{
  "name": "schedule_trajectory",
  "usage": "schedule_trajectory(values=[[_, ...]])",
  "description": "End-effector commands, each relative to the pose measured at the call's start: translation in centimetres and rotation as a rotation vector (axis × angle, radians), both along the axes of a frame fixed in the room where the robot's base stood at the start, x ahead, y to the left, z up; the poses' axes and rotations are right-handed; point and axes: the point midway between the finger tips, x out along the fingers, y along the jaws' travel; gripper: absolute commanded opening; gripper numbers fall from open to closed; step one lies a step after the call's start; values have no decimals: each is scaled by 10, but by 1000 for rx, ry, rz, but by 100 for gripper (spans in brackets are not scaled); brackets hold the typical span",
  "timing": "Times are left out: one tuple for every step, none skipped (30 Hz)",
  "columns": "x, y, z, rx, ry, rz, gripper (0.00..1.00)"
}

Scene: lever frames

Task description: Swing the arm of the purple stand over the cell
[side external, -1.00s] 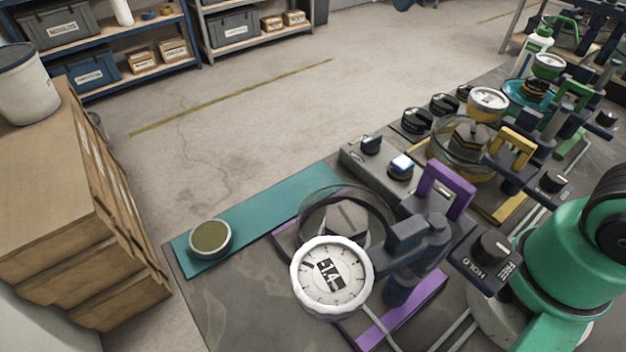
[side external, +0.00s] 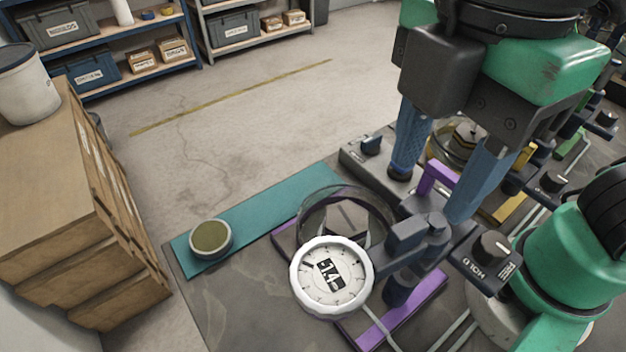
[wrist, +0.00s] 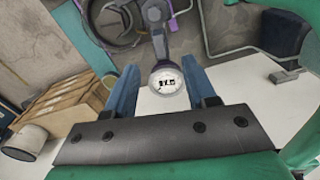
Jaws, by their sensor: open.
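The purple stand (side external: 437,286) is at the front, with a purple base, a dark post and a dark arm (side external: 405,236). A purple upright handle (side external: 438,174) rises behind the post. Contact cannot be told. In the wrist view the dial appears between the fingers (wrist: 160,75).
A dark HOLD knob box (side external: 485,260) stands right of the post. A yellow stand (side external: 500,205) is at the back right, partly hidden by my gripper. A small round pot (side external: 210,238) sits on the teal mat (side external: 270,207).

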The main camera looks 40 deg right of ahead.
Motion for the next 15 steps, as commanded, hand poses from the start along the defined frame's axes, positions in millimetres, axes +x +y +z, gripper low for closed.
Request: schedule_trajectory(values=[[0,0,-5,0,0,-1,50],[0,0,-8,1,0,-2,50],[0,0,-10,1,0,-2,50],[0,0,-12,1,0,-2,50],[0,0,-15,1,-1,-3,50],[0,0,-19,2,-1,-3,50],[1,0,-22,2,-1,-3,50],[0,0,-26,2,-1,-3,50],[0,0,-31,2,-1,-4,50],[0,0,-36,2,-1,-4,50],[0,-1,-40,2,-1,-4,50],[0,0,-45,3,-2,-4,50],[1,0,-48,3,-2,-4,50],[1,0,-52,3,-2,-4,50],[1,0,-56,3,-2,-4,50]])
